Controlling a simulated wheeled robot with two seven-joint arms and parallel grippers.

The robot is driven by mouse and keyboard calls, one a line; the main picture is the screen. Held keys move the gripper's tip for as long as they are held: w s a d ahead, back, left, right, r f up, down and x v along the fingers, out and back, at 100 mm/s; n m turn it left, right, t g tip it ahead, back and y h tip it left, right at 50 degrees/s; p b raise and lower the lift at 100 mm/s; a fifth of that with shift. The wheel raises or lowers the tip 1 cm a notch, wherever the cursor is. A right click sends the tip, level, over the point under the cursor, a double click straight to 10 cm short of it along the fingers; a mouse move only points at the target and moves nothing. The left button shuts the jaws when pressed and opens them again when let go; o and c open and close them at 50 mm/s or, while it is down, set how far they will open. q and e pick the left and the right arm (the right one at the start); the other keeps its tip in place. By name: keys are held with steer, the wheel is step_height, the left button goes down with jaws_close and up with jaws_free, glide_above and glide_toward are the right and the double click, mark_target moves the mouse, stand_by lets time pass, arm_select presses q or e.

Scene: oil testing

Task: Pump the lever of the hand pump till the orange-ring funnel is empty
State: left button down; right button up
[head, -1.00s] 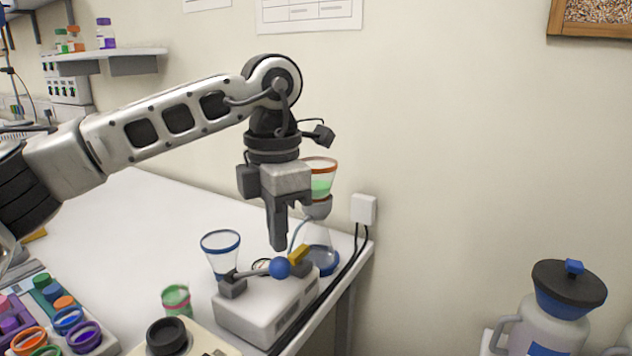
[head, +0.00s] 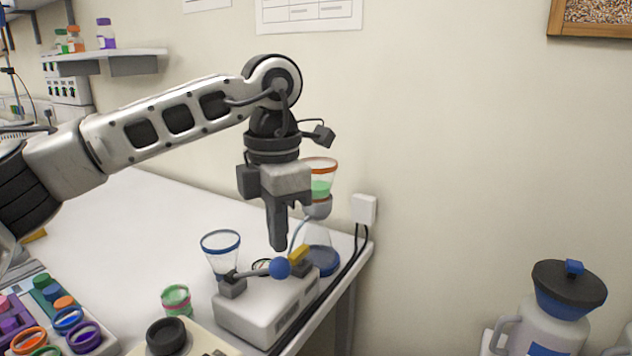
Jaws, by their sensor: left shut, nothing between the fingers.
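The hand pump (head: 262,309) is a white box near the table's right edge. Its lever (head: 256,273) ends in a blue ball (head: 279,268). The orange-ring funnel (head: 321,178) stands behind my left gripper, which hides part of it; green liquid shows in it. A blue-ring funnel (head: 221,250) at the pump's left looks clear and empty. My left gripper (head: 278,246) points down, shut and empty, with its fingertips just above the blue ball, seemingly apart from it. My right gripper is not in view.
A dark round knob (head: 166,336) on a beige device and a small green and pink jar (head: 176,300) are in front. A rack of coloured caps (head: 45,297) is at left. Black cables run to a wall socket (head: 363,209). The table's back left is clear.

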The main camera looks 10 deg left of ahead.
mark_target(288, 266)
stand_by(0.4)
arm_select(q)
steer(key=shift+f+b, duration=0.75)
steer(key=shift+f, duration=0.25)
steer(key=shift+s+d+f+b, duration=0.1)
steer(key=shift+d+f+b, duration=0.15)
steer(key=shift+f, duration=0.15)
steer(key=shift+s+d+f+b, duration=0.1)
steer(key=shift+f+b, duration=0.1)
steer(key=shift+f, duration=0.15)
steer(key=shift+d+f+b, duration=0.3)
steer(key=shift+f+b, duration=0.2)
steer(key=shift+f, duration=0.2)
steer(key=shift+f, duration=0.1)
steer(key=shift+s+d+f+b, duration=0.1)
steer(key=shift+d+f+b, duration=0.05)
steer(key=shift+f+b, duration=0.5)
steer(key=shift+f, duration=0.1)
